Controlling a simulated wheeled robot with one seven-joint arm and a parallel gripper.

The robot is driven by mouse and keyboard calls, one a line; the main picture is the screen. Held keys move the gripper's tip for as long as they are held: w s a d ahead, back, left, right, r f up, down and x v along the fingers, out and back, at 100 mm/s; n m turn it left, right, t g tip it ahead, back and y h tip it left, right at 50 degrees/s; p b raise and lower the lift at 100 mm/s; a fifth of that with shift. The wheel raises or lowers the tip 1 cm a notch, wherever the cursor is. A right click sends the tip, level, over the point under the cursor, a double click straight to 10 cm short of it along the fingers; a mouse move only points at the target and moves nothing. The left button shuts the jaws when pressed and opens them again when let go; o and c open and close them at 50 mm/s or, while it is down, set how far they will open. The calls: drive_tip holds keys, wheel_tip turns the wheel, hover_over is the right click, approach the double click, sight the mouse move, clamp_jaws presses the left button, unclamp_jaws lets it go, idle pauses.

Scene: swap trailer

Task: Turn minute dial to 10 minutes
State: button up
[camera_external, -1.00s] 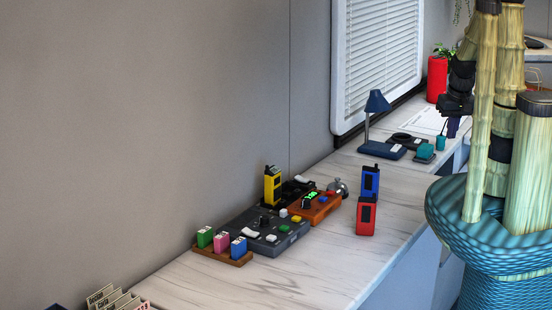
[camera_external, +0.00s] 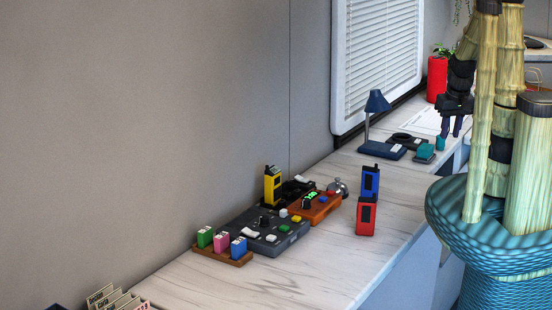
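A small orange box (camera_external: 324,213) stands on the counter with a green display, a black knob (camera_external: 306,203), and blue and yellow buttons. To its left, a dark grey panel (camera_external: 262,243) carries another black knob (camera_external: 264,220) and several white, green and yellow controls. I cannot tell which knob is the minute dial, and any markings are too small to read. My gripper (camera_external: 451,133) hangs far to the right of both boxes, near the back of the counter. Its two dark purple fingers point down, apart, with nothing seen between them.
Red (camera_external: 366,219) and blue (camera_external: 371,181) radios stand right of the orange box, and a yellow radio (camera_external: 272,186) behind it. The front counter (camera_external: 300,277) is mostly clear.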

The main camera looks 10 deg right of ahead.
sight(306, 203)
drive_tip(key=o, duration=0.4)
drive_tip(key=w+a+n, duration=0.1)
drive_tip(key=w+a, duration=0.1)
drive_tip(key=w+a+f+n+b, duration=0.1)
drive_tip(key=w+n, duration=0.1)
drive_tip(key=w+a+f+n, duration=0.1)
drive_tip(key=w+a+n, duration=0.1)
drive_tip(key=shift+w+a+g+y+b, duration=0.3)
drive_tip(key=shift+a+b, duration=0.05)
drive_tip(key=shift+c, duration=0.2)
drive_tip(key=w+a+f+n+g+y+b, duration=0.1)
drive_tip(key=w+a+f+n+g+b, duration=0.1)
drive_tip(key=w+a+n, duration=0.3)
drive_tip(key=w+a+f+n+g+y+b, duration=0.1)
drive_tip(key=w+a+n, duration=0.5)
drive_tip(key=a+n, duration=0.6)
drive_tip(key=a+f+y+b, duration=0.1)
drive_tip(key=a, duration=0.6)
drive_tip(key=shift+w+a+f+g+y, duration=0.15)
drive_tip(key=shift+a+f+g+y, duration=0.15)
drive_tip(key=shift+a+g, duration=0.1)
drive_tip(key=x, duration=1.7)
drive_tip(key=shift+f+p, duration=0.2)
drive_tip(key=shift+p, duration=0.15)
drive_tip(key=c, duration=1)
